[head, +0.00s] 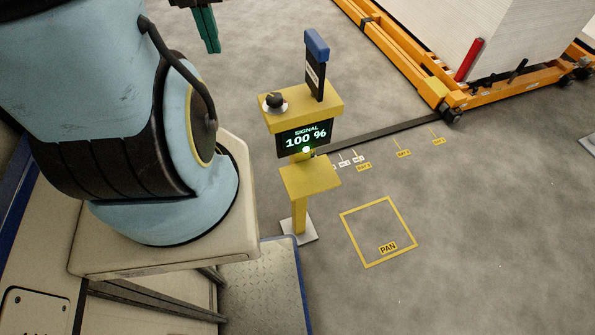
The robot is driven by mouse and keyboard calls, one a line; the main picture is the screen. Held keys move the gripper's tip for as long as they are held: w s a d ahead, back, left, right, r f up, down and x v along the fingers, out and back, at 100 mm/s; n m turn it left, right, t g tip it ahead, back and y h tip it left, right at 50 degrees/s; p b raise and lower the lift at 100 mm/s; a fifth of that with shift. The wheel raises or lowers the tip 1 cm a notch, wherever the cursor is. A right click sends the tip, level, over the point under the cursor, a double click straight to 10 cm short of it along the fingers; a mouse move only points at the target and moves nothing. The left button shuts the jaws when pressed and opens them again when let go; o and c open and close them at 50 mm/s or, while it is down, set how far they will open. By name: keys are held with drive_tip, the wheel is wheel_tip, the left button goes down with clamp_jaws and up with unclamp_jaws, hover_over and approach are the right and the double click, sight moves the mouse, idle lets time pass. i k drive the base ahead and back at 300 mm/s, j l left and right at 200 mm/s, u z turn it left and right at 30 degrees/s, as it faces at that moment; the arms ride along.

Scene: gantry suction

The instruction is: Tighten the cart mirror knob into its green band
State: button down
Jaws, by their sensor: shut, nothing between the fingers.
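A yellow post (300,210) stands on the floor in the middle of the head view. A black knob (274,100) sits on a pale round base on the left of its top. A dark screen (304,137) on its front reads "SIGNAL 100 %", with a bright light below it. A black upright panel with a blue cap (317,45) rises from the right of its top. I cannot make out a green band or tell which part is the mirror. My gripper (208,48), with dark green fingers, is shut and empty at the top edge, apart from the knob.
An orange cart (483,97) carrying a large white stack stands at the upper right. A dark strip (390,133) runs from the post to it. Yellow floor marks, including a square labelled PAN (345,232), lie on open grey floor.

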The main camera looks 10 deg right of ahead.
sight(274, 99)
drive_tip(key=k+j, duration=0.1)
drive_tip(key=j, duration=0.2)
drive_tip(key=k+j, duration=0.1)
drive_tip(key=j, duration=0.25)
drive_tip(key=k+j, duration=0.1)
drive_tip(key=j, duration=0.2)
drive_tip(key=k+j, duration=0.1)
drive_tip(key=j, duration=0.25)
